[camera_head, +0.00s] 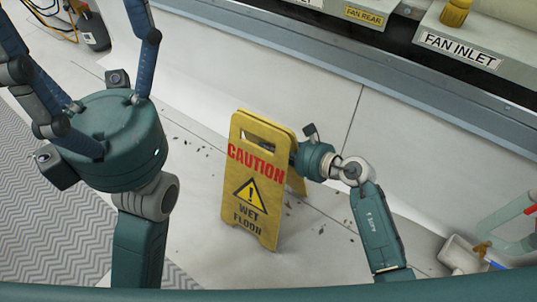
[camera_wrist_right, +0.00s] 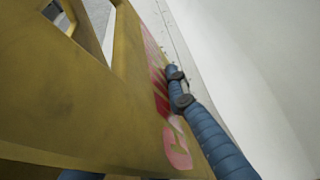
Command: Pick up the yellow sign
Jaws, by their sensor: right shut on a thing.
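The yellow sign (camera_head: 252,215) is a folding board with red "CAUTION", a warning triangle and "WET FLOOR". It is upright in the middle of the head view; I cannot tell if its feet touch the floor. My right gripper (camera_head: 297,158) is at its right edge, shut on it, with its fingers mostly hidden by the sign. In the right wrist view the sign (camera_wrist_right: 90,95) fills the left side, and a blue finger (camera_wrist_right: 190,108) lies along the lettered face. My left gripper (camera_head: 78,40) is at the upper left, its blue fingers spread and empty, clear of the sign.
A grey bench (camera_head: 405,75) with boxes labelled "FAN REAR" and "FAN INLET" (camera_head: 458,50) runs along the upper right. A zigzag mat (camera_head: 60,235) covers the left floor. Dark debris litters the pale floor. A white tray (camera_head: 460,255) with items stands at the lower right.

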